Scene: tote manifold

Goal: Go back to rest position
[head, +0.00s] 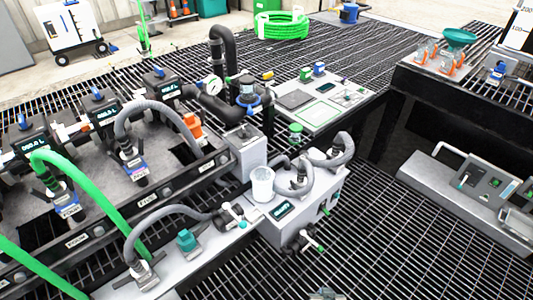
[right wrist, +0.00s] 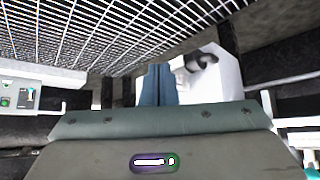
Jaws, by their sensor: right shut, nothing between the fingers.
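My right gripper (head: 322,293) shows only as a small grey-green tip at the bottom edge of the head view, over the grating. In the right wrist view its body fills the lower part, and its blue fingers (right wrist: 158,84) are together with nothing between them. The fingers touch nothing that I can make out. My left gripper is not in the head view.
A grey manifold bench (head: 95,195) with hoses and meters stands at the left. A pump box (head: 305,215) with a white cup (head: 262,184) stands in the middle. A grey control unit (head: 470,190) is at the right. Open grating (head: 400,255) lies between them.

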